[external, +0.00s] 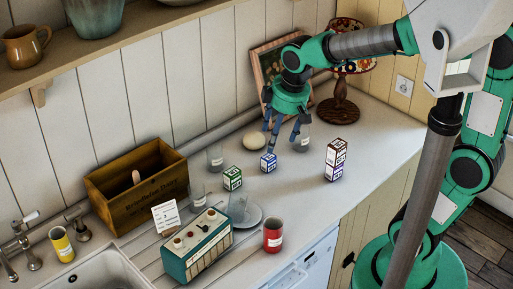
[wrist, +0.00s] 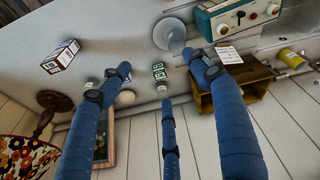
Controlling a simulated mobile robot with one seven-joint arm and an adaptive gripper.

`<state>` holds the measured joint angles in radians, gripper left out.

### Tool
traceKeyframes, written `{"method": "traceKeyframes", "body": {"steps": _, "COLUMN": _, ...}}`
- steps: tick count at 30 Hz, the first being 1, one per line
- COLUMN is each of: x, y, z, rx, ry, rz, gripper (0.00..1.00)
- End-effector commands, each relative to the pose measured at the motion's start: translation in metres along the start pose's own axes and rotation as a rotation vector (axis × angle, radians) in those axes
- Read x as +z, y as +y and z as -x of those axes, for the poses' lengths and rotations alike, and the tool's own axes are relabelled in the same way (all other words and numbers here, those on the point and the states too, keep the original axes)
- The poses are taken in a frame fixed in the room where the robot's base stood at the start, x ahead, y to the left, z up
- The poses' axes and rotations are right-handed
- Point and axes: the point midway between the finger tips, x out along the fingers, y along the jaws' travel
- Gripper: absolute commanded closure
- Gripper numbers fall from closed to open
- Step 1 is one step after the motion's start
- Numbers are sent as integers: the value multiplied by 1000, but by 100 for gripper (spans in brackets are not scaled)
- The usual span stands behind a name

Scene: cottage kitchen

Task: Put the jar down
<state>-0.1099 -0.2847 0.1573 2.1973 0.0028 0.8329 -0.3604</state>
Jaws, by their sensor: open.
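A clear glass jar with a pale label (external: 302,142) stands upright on the white counter (external: 300,190), at the right side of my gripper's fingers in the external view. My gripper (external: 281,140) points down with its blue fingers spread; whether a finger touches this jar I cannot tell. In the wrist view the fingers of my gripper (wrist: 160,75) are apart, with no jar clearly held between them. Other labelled clear jars stand to the left, one by the wall (external: 215,158) and one near the wooden box (external: 198,194). Which jar the task means is not clear.
Near the fingers are a blue box (external: 268,163), a green box (external: 232,178), a round pale object (external: 255,145) and a lamp (external: 340,105). Counter before the blue box is clear.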

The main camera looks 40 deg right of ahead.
Motion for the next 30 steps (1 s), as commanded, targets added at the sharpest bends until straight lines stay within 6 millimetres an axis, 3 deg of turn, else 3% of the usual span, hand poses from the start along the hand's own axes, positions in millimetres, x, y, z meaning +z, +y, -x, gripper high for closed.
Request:
{"method": "traceKeyframes", "body": {"steps": 6, "x": 42, "y": -1, "z": 46, "rx": 33, "ry": 71, "rz": -132, "gripper": 37}}
{"method": "traceKeyframes", "body": {"steps": 15, "x": 102, "y": -10, "z": 91, "rx": 67, "ry": 167, "rz": -314, "gripper": 37}}
{"method": "traceKeyframes", "body": {"steps": 22, "x": 138, "y": -18, "z": 107, "rx": 82, "ry": 223, "rz": -420, "gripper": 37}}
{"method": "traceKeyframes", "body": {"steps": 30, "x": 151, "y": -21, "z": 111, "rx": 87, "ry": 243, "rz": -461, "gripper": 37}}
